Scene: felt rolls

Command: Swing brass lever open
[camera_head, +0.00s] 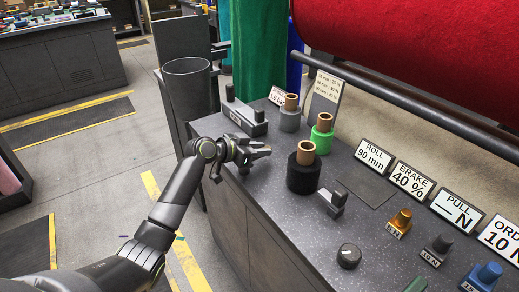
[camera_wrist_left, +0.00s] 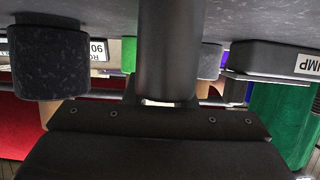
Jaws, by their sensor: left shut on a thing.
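No brass lever stands out in either view. My left gripper (camera_head: 256,153) is over the near left edge of the dark speckled counter (camera_head: 275,160), left of the black roll (camera_head: 303,176). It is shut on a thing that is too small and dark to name. In the left wrist view, a dark grey cylinder (camera_wrist_left: 168,45) fills the middle, with a speckled block (camera_wrist_left: 50,62) to its left. A brass-coloured knobbed piece (camera_head: 401,220) labelled 5 N stands on the counter, apart from the gripper. My right gripper is in neither view.
Green (camera_head: 321,133) and grey (camera_head: 290,114) rolls stand behind the black one. A long grey box (camera_head: 245,119) lies beyond my gripper. A dark bin (camera_head: 188,95) stands left of the counter. A black dial (camera_head: 349,256) and a blue piece (camera_head: 484,277) are at the right.

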